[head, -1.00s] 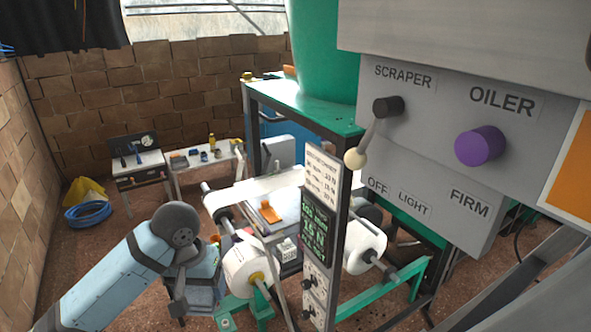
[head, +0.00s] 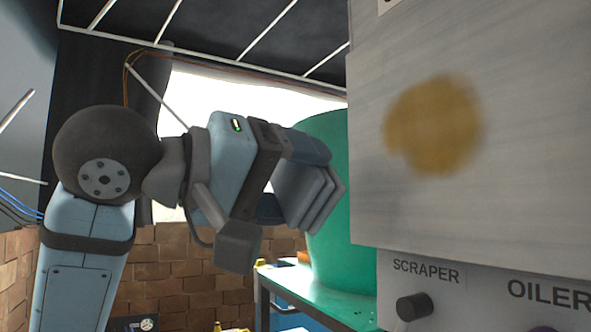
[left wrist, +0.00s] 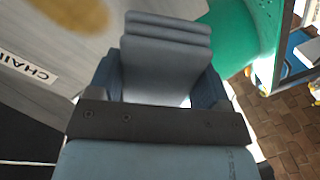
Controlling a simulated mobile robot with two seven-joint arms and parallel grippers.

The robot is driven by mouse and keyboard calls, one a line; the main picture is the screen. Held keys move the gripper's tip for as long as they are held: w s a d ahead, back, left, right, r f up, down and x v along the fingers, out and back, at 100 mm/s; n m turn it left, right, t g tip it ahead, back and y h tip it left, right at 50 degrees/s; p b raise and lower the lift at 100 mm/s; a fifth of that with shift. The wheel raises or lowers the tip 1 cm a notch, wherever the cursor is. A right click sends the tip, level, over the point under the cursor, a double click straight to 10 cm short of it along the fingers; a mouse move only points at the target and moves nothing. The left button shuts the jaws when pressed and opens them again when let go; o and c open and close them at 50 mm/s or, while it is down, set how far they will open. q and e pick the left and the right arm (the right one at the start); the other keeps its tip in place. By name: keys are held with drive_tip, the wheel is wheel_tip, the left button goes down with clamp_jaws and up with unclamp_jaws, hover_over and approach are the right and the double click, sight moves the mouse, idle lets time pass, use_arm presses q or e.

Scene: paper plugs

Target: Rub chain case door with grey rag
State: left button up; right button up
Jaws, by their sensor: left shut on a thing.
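The chain case door (head: 465,170) is the grey panel at the right of the head view, with a round brown-yellow stain (head: 433,124) on it. The stain also shows at the top left of the left wrist view (left wrist: 78,12), near a label reading "CHAI". My left gripper (head: 305,175) is raised just left of the door, shut on the folded grey rag (head: 312,198). The rag's stacked layers stick out beyond the fingers in the left wrist view (left wrist: 165,60). The rag appears apart from the stain; whether it touches the door edge is unclear. My right gripper is not in view.
A control panel with SCRAPER and OILER labels (head: 470,290) sits below the door, with a dark lever knob (head: 413,306) sticking out. A green rounded housing (head: 340,240) stands behind the rag. A brick wall (head: 165,280) is farther back.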

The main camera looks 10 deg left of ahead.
sight(383, 153)
use_arm(q)
drive_tip(key=s+d+r+h, duration=0.1)
drive_tip(key=s+r, duration=0.2)
drive_tip(key=s, duration=0.1)
drive_tip(key=shift+m, duration=0.4)
drive_tip(key=shift+x, duration=3.05)
drive_tip(key=shift+w, duration=0.15)
drive_tip(key=shift+w+d+r, duration=0.1)
drive_tip(key=shift+x, duration=0.75)
